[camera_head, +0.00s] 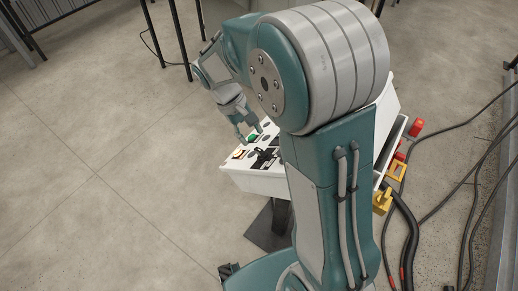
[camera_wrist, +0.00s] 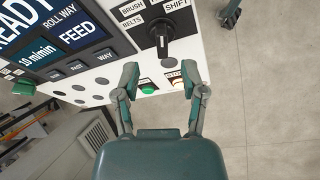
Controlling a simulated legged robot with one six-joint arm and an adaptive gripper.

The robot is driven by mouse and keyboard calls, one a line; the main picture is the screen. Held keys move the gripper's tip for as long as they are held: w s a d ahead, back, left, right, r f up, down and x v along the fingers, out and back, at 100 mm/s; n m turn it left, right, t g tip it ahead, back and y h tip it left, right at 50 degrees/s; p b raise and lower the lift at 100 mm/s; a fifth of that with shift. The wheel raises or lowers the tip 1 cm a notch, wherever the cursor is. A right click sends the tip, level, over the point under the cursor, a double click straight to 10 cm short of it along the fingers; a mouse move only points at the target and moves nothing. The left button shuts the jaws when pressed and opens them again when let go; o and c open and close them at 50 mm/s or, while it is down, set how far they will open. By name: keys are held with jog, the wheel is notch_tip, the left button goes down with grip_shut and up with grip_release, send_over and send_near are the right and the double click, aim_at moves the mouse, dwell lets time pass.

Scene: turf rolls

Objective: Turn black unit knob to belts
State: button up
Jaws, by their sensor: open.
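The black unit knob (camera_wrist: 162,36) is on the white control panel, in the upper middle of the wrist view. It has a white pointer line, and labels around it read BRUSH, BELTS and SHIFT. My gripper (camera_wrist: 158,75) is open and empty, with its two fingers apart below the knob in that view and not touching it. Between the fingers a green button (camera_wrist: 148,88) and a lit whitish button show. In the head view my gripper (camera_head: 244,137) is over the left part of the panel (camera_head: 262,183), and my arm hides much of the panel.
The panel carries a display (camera_wrist: 35,25) and several small round buttons left of the knob. It stands on a dark post (camera_head: 281,215). Red and yellow connectors (camera_head: 397,171) and black cables lie at its right. Open concrete floor (camera_head: 100,150) is at the left.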

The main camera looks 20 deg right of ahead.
aim_at(259, 150)
jog(key=x, duration=0.6)
jog(key=shift+s+f, duration=0.15)
jog(key=shift+f, duration=0.1)
grip_shut()
